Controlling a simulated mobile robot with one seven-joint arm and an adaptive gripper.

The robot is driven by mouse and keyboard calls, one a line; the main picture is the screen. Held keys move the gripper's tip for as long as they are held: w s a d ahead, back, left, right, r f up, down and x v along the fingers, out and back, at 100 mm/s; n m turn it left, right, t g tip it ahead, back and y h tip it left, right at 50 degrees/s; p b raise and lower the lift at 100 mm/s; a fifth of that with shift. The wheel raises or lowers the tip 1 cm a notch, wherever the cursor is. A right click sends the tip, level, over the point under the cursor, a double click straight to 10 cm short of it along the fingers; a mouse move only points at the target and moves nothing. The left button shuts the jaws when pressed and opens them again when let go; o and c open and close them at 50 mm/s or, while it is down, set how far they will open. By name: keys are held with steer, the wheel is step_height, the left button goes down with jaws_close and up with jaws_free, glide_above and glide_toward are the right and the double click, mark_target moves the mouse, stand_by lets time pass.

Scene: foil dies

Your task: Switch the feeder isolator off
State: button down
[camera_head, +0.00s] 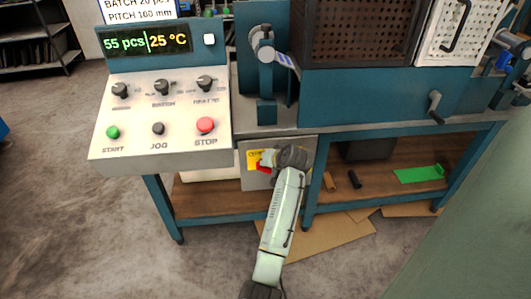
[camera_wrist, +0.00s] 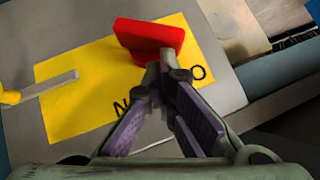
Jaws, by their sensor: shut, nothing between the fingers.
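The feeder isolator is a red handle (camera_wrist: 150,36) on a yellow plate (camera_wrist: 75,85), fixed to a grey box. In the wrist view the handle is at top centre, and black letters on the plate are partly hidden by my fingers. My gripper (camera_wrist: 162,75) is shut and empty, its tips at the lower edge of the handle; I cannot tell whether they touch it. In the head view the red handle (camera_head: 264,167) and yellow plate (camera_head: 253,154) show just left of my wrist, which hides part of the grey box (camera_head: 256,180).
A blue machine frame (camera_head: 370,98) and a crank (camera_head: 435,103) are to the right. A wooden lower shelf (camera_head: 380,175) holds small items. A yellow-tipped lever (camera_wrist: 12,97) lies left in the wrist view.

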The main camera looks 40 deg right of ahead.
steer(key=shift+w+a+f+n+g+h+p, duration=0.1)
steer(key=shift+w+a+n+g+h+p, duration=0.2)
steer(key=shift+g+h, duration=0.2)
steer(key=shift+w+a+n+g+h+p, duration=0.1)
steer(key=shift+a+n+g+h+p, duration=0.1)
steer(key=shift+a+n+g+h, duration=0.25)
stand_by(2.2)
steer(key=shift+w+a, duration=0.1)
steer(key=shift+w, duration=0.05)
stand_by(4.7)
